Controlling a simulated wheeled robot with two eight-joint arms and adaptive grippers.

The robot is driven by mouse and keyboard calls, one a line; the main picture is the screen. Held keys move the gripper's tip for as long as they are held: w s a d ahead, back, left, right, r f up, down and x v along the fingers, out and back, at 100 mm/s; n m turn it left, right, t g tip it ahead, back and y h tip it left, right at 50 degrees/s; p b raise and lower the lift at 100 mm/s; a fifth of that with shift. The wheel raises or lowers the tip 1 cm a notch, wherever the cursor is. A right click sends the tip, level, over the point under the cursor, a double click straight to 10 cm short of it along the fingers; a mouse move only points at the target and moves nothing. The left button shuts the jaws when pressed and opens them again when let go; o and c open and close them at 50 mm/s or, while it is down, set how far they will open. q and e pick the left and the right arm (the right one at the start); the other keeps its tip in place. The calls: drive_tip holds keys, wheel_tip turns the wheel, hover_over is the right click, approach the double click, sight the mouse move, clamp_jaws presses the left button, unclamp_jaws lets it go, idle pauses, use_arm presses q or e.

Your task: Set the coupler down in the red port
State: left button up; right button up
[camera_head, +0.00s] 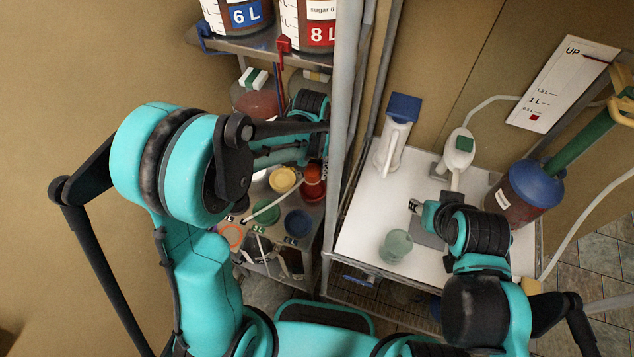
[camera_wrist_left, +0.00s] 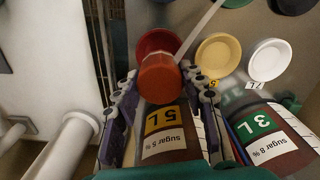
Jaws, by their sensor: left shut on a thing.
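The coupler (camera_wrist_left: 160,80), an orange-red cap with a pale tube running from it, sits between the fingers of my left gripper (camera_wrist_left: 164,88), which is shut on it. In the left wrist view the red port (camera_wrist_left: 156,42), a round red dish, shows just past the coupler and is partly covered by it. I cannot tell whether they touch. In the head view the coupler (camera_head: 314,175) is at the right of the port rack, beside the grey post. My left gripper there is mostly hidden by its arm. My right gripper (camera_head: 415,205) is over the white table; its opening is unclear.
A yellow port (camera_head: 283,179), a green port (camera_head: 267,212) and a blue port (camera_head: 298,222) lie close by. The grey post (camera_head: 346,130) stands right of the left arm. The white table holds a green cup (camera_head: 396,245) and a blue-lidded jar (camera_head: 522,190).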

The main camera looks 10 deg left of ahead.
sight(313, 180)
use_arm(q)
wheel_tip(313, 180, down, 3)
drive_tip(key=shift+f, duration=0.1)
wheel_tip(313, 180, down, 2)
drive_tip(key=shift+f+b, duration=0.1)
drive_tip(key=shift+b, duration=0.35)
drive_tip(key=shift+f, duration=0.35)
drive_tip(key=shift+f, duration=0.15)
drive_tip(key=o, duration=1.3)
